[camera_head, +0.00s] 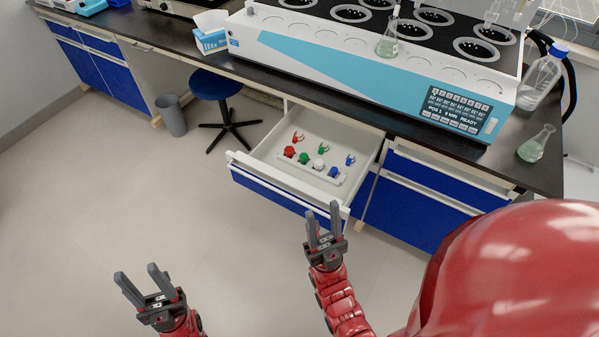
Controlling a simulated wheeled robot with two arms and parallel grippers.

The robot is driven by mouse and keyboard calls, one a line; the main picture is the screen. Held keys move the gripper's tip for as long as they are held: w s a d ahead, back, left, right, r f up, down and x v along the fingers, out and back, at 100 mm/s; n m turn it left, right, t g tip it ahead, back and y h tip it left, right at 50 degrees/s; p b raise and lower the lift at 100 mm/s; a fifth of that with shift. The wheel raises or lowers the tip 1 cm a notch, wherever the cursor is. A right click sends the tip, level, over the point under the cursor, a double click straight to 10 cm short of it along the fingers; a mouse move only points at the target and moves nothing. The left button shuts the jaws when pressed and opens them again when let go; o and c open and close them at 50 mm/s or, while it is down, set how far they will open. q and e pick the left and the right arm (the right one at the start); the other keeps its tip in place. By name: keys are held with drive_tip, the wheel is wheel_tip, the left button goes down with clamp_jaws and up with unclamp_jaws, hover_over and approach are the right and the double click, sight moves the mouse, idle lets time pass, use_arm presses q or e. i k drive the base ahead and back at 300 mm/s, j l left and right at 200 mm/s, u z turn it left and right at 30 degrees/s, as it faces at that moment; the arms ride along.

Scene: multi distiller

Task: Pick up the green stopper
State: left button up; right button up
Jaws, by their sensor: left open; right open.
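The green stopper (303,158) sits in a white holder (342,179) inside the open drawer (259,160) under the bench. A red stopper (290,151) is to its left, and a white stopper (318,164) and a blue stopper (333,172) are to its right. My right gripper (322,217) is open and empty, in front of the drawer's front panel, apart from the stoppers. My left gripper (137,278) is open and empty over the floor at lower left, well away from the drawer.
Small red, green and blue clips lie behind the stoppers in the drawer. The black benchtop carries a large distiller (370,60), a flask on it (387,45), another flask (534,146) and a bottle (541,78). A stool (215,86) and bin (172,116) stand left of the drawer. The front floor is clear.

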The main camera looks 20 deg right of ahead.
sight(303, 156)
drive_tip(key=z, duration=2.15)
drive_tip(key=j+u, duration=0.1)
drive_tip(key=u, duration=0.85)
drive_tip(key=i+u, duration=0.1)
drive_tip(key=u, duration=0.35)
drive_tip(key=l+u, duration=0.3)
drive_tip(key=l, duration=1.15)
drive_tip(key=i, duration=0.4)
